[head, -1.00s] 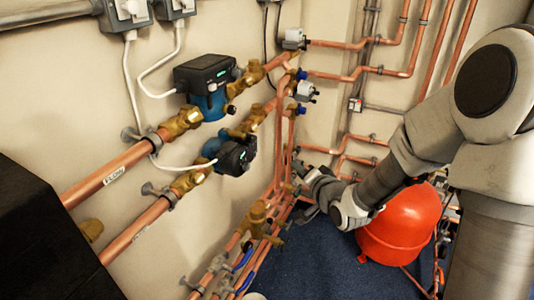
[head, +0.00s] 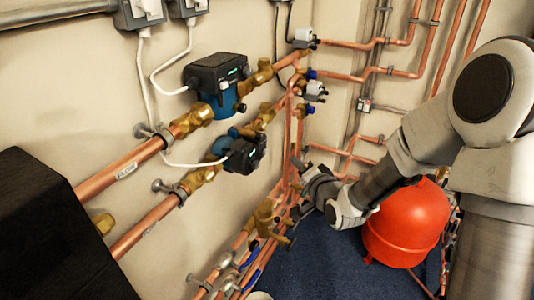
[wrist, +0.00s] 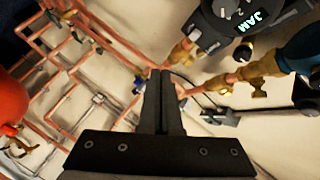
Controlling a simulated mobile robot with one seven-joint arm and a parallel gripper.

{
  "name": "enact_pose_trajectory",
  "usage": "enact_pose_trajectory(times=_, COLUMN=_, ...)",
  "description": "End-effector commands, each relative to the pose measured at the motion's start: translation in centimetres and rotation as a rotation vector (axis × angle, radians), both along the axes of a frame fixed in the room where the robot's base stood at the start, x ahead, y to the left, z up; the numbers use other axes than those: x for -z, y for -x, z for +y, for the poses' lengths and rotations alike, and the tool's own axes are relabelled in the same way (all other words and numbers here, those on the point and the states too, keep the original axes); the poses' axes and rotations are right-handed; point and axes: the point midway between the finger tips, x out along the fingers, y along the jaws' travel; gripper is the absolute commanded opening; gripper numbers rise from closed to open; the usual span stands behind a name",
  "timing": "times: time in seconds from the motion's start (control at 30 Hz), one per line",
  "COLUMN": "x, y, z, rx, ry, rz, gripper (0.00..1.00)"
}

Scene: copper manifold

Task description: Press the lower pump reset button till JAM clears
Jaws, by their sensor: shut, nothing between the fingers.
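The lower pump (head: 243,155), with a dark head and blue body, sits on the lower copper line on the left wall. In the wrist view a dark pump head (wrist: 212,30) at the top right shows a lit green JAM; it appears to be the lower pump. Its round controls are partly cut off, and I cannot tell which is the reset button. My gripper (wrist: 160,75) is shut and empty, its fingers apart from the pump head. In the head view my gripper is to the right of and below the lower pump, in front of the pipes.
The upper pump (head: 217,82) sits above, with a green display. Copper pipes and valves (head: 265,215) run below and behind my gripper. A red vessel (head: 405,225) stands under my arm. A black box (head: 50,230) fills the lower left. Blue floor lies between.

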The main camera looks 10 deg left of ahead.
Motion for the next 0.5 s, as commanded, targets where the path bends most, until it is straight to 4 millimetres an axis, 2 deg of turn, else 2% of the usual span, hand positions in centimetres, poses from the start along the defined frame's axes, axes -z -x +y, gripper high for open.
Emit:
enact_pose_trajectory(times=0.2, x=0.0, y=-1.1, z=3.1, rx=-0.003, ry=0.000, rz=-0.001, gripper=0.00)
enact_pose_trajectory(times=0.5, x=0.1, y=-1.9, z=5.2, rx=-0.001, ry=0.000, rz=-0.001, gripper=0.00)
